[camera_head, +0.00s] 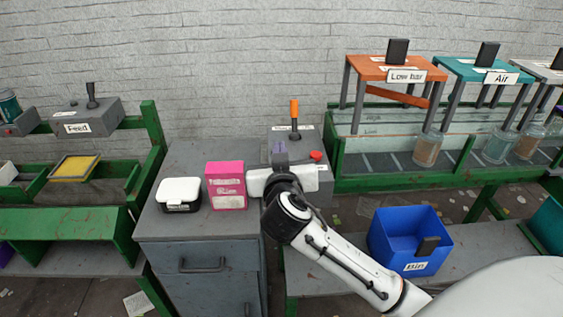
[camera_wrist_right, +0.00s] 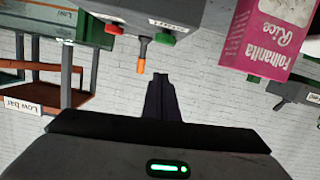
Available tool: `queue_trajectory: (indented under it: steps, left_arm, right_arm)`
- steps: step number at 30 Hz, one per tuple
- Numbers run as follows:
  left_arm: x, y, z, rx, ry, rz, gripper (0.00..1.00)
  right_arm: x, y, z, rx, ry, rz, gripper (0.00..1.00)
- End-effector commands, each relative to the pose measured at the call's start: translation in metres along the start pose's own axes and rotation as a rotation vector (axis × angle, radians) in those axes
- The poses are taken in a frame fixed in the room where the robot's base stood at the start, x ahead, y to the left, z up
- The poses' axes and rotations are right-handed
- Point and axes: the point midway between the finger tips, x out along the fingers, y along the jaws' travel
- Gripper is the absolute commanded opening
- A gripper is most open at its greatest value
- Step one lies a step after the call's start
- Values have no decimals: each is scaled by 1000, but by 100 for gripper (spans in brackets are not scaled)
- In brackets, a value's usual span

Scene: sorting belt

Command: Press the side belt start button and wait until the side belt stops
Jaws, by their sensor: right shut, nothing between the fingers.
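A grey control box (camera_head: 312,195) stands behind the cabinet top, with an orange-tipped lever (camera_head: 294,113) and a red button (camera_head: 316,155). My right gripper (camera_head: 279,152) is shut and empty, in front of the box and left of the red button. In the right wrist view, which is upside down, the box shows a green button (camera_wrist_right: 167,23), the red button (camera_wrist_right: 112,28) and the lever (camera_wrist_right: 142,57). The shut fingers (camera_wrist_right: 160,82) appear apart from the green button there. The green button is hidden in the head view. My left gripper is not in view.
A pink rice box (camera_head: 226,185) and a black-and-white container (camera_head: 179,194) stand on the grey cabinet (camera_head: 195,237), left of my right gripper. Labelled gates, including Low bar (camera_head: 395,68), stand over the belt at right.

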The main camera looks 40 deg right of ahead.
Motion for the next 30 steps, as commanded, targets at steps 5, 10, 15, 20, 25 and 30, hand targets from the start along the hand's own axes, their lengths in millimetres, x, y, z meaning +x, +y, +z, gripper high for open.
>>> queue_trajectory:
  steps: [5, 10, 15, 20, 25, 30]
  left_arm:
    - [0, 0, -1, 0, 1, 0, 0]
    - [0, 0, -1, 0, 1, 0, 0]
    - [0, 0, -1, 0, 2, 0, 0]
    - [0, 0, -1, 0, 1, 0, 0]
    - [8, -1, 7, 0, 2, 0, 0]
    - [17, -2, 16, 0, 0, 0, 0]
  right_arm:
    - [6, 0, 27, -5, -1, 1, 0]
    - [8, 0, 38, -3, -1, 0, 0]
    - [8, 0, 40, -1, 0, -1, 0]
    - [8, 0, 40, -1, 0, -1, 0]
    - [10, -1, 50, 0, -2, 0, 0]
    - [13, -1, 64, 0, -5, 0, 0]
